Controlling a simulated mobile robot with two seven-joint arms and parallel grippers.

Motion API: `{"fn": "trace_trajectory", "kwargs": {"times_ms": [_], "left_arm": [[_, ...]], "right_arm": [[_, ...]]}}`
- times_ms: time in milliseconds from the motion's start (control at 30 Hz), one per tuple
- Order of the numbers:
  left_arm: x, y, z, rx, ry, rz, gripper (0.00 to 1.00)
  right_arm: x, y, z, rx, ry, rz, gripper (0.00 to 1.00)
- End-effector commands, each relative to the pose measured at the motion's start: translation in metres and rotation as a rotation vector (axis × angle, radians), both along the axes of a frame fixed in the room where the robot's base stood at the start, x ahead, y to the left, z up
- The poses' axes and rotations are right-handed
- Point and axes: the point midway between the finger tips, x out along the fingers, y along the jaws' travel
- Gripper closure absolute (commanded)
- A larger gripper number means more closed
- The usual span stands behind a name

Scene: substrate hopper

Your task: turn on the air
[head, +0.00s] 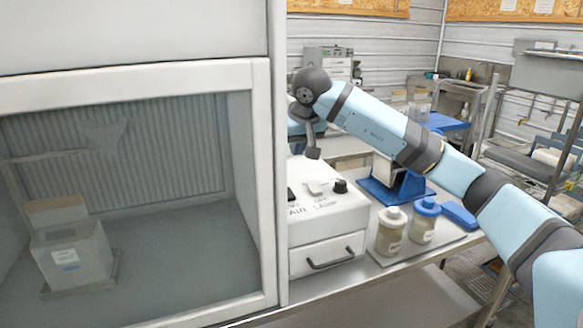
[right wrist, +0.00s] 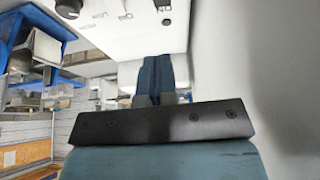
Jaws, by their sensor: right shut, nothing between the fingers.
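A white control box (head: 325,215) stands beside the cabinet, with the labels AIR and LAMP on its sloping top. A small black switch (head: 291,195) is by the AIR label, partly cut off by the cabinet's edge post. It also seems to show at the top of the right wrist view (right wrist: 163,4). A black knob (head: 340,186) is at the box's right side. My right gripper (head: 314,152) is shut and empty, pointing down above the back of the box, apart from the switch. Its closed fingers show in the right wrist view (right wrist: 157,78). My left gripper is out of view.
The glass-fronted cabinet (head: 262,200) fills the left, with a container (head: 70,255) inside. Two jars, one white-lidded (head: 391,232) and one blue-lidded (head: 424,222), stand right of the box near a blue stand (head: 385,192). The box has a drawer handle (head: 330,259) in front.

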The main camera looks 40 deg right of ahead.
Motion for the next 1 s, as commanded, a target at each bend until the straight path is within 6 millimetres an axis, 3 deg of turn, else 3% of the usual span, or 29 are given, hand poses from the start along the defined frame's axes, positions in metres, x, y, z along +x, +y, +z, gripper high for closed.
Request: {"fn": "trace_trajectory", "kwargs": {"times_ms": [600,800,1000], "left_arm": [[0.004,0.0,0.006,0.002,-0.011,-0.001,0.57],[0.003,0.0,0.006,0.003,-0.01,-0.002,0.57],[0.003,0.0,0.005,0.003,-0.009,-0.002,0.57]], "right_arm": [[0.046,-0.011,-0.105,0.0,0.004,0.0,1.0],[0.053,-0.013,-0.12,0.0,0.001,0.0,1.0],[0.054,-0.013,-0.122,0.0,0.0,0.0,1.0]]}}
